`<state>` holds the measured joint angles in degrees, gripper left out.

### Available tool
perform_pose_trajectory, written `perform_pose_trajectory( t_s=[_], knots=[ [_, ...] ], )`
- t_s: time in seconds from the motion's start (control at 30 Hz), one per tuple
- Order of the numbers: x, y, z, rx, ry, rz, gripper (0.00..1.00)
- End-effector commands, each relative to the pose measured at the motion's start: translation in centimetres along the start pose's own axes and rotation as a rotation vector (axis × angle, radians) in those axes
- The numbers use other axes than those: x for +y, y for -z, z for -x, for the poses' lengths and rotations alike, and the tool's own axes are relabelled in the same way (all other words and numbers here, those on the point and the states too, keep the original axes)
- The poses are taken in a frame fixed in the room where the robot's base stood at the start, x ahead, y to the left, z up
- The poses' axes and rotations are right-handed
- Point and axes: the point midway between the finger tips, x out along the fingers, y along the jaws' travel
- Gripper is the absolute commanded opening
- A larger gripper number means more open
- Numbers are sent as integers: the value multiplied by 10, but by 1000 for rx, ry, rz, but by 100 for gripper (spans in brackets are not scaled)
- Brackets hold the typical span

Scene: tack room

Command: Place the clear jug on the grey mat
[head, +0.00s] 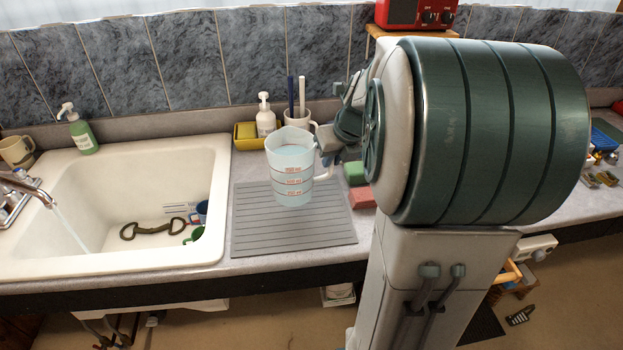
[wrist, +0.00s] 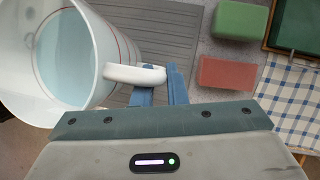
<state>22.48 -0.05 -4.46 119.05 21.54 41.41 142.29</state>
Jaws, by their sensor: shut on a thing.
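The clear jug (head: 291,168) with red markings holds pale blue liquid and looks upright in the head view. It fills the upper left of the wrist view (wrist: 62,55). My gripper (wrist: 160,84) is shut on the jug's white handle at its right side. The grey ribbed mat (head: 290,235) lies on the counter right of the sink, below and behind the jug in the head view. The wrist view shows the mat (wrist: 165,30) beyond the handle. I cannot tell for sure whether the jug's base touches the mat. My arm hides part of the counter to the right.
A white sink (head: 130,250) with running water lies left of the mat. A soap bottle (head: 265,118), a yellow caddy (head: 244,136) and a cup with brushes (head: 297,120) stand behind. Green (wrist: 241,20) and red (wrist: 227,73) blocks lie right of the mat.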

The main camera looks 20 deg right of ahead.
Motion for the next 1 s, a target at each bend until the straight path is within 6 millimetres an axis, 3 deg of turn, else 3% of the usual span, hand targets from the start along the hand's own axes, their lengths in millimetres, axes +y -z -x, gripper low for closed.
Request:
perform_pose_trajectory(
  t_s=[0.1, 0.3, 0.6, 0.97, 1.0],
  knots=[
    [21, -3, -15, -1, -2, 2, 0],
    [35, -4, -30, -3, -1, 0, 0],
    [32, 12, -64, -2, -1, -1, 0],
    [32, 14, -68, -4, 0, 2, 0],
    [32, 14, -67, -4, 0, 2, 23]
  ],
)
